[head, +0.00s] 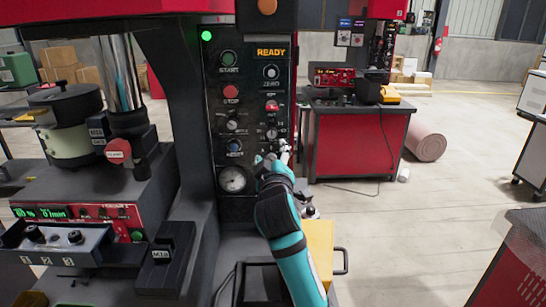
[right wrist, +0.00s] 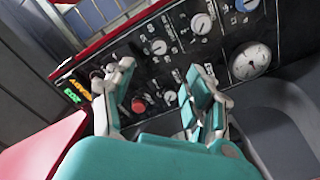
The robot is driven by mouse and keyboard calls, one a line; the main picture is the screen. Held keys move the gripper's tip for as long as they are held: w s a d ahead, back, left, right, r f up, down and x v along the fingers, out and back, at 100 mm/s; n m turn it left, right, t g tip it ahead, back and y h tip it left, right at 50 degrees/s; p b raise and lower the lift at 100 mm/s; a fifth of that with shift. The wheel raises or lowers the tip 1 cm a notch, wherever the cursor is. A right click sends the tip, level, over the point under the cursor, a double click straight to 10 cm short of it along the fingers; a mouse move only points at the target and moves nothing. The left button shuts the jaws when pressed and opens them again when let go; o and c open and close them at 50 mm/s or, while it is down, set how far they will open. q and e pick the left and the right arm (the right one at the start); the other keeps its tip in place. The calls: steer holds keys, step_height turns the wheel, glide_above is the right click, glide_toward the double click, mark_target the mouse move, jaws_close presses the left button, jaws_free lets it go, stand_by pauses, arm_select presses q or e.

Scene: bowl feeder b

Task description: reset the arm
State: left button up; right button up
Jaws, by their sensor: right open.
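My right arm (head: 284,235), teal with a dark joint cover, reaches up from the bottom middle of the head view. My right gripper (head: 272,157) is at its end, in front of the lower right part of the black control panel (head: 245,125). In the right wrist view the fingers of the gripper (right wrist: 160,75) stand apart with nothing between them, and the panel's dials show behind them. I cannot tell whether a fingertip touches the panel. Part of the panel's lower right is hidden behind the gripper. My left gripper is not in view.
The panel carries a READY display (head: 271,53), a red stop button (head: 231,92), several knobs and a gauge (head: 232,180). A bowl feeder machine stands at left. A yellow box (head: 320,245) with a handle is beside my arm. Open floor lies to the right.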

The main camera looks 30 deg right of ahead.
stand_by(0.4)
steer(key=s+a+f+g+y, duration=0.25)
steer(key=s+a+f, duration=0.2)
steer(key=f, duration=0.65)
steer(key=s+a+f+g+y, duration=0.25)
steer(key=s+f, duration=0.35)
steer(key=f, duration=0.5)
steer(key=s+a+f+g+y, duration=0.25)
steer(key=s+a+f, duration=0.35)
steer(key=s, duration=0.5)
steer(key=s+a+f+g+y, duration=0.2)
steer(key=s+a+f+g, duration=0.15)
steer(key=s+f, duration=0.6)
steer(key=s+f+g, duration=0.1)
steer(key=s+f, duration=0.1)
steer(key=f, duration=1)
steer(key=s+f+g, duration=0.1)
steer(key=s+f, duration=0.1)
steer(key=f, duration=1)
steer(key=s+d+f, duration=0.1)
steer(key=s+f, duration=0.6)
steer(key=s, duration=0.1)
steer(key=s+d+f+g, duration=0.1)
steer(key=s+d+f, duration=0.1)
steer(key=s+f, duration=0.6)
steer(key=shift+d+f, duration=0.2)
steer(key=shift+d, duration=0.1)
